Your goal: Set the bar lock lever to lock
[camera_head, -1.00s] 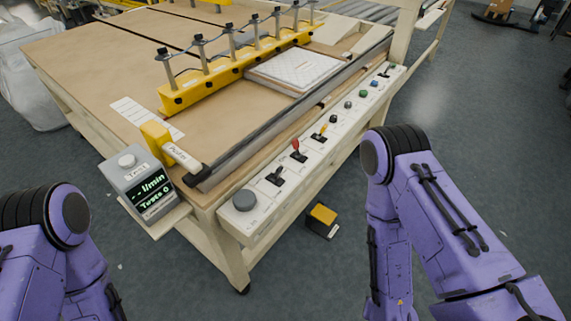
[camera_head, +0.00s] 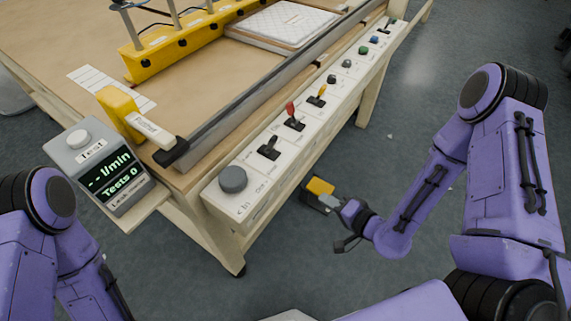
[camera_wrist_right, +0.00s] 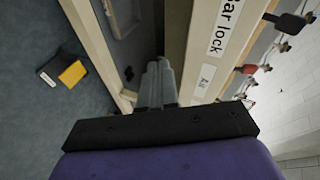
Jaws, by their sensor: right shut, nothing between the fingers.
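The control panel (camera_head: 300,132) runs along the table's front edge. It carries a black lever (camera_head: 269,150), a red-handled lever (camera_head: 293,120) and a yellow-handled lever (camera_head: 317,98). In the right wrist view a "Bar lock" label (camera_wrist_right: 224,28) sits on the panel's face, with a black lever (camera_wrist_right: 290,21) to its right. I cannot tell for certain which lever it names. My right gripper (camera_head: 327,201) is shut and empty, below and to the right of the panel, apart from the levers. Its fingers (camera_wrist_right: 158,82) show in the wrist view. My left gripper is out of view.
A yellow and black floor box (camera_head: 320,188) lies near my right gripper in the head view. A grey knob (camera_head: 233,180) is at the panel's near end, and a test display (camera_head: 105,170) stands to its left. Open floor (camera_head: 395,110) lies right of the panel.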

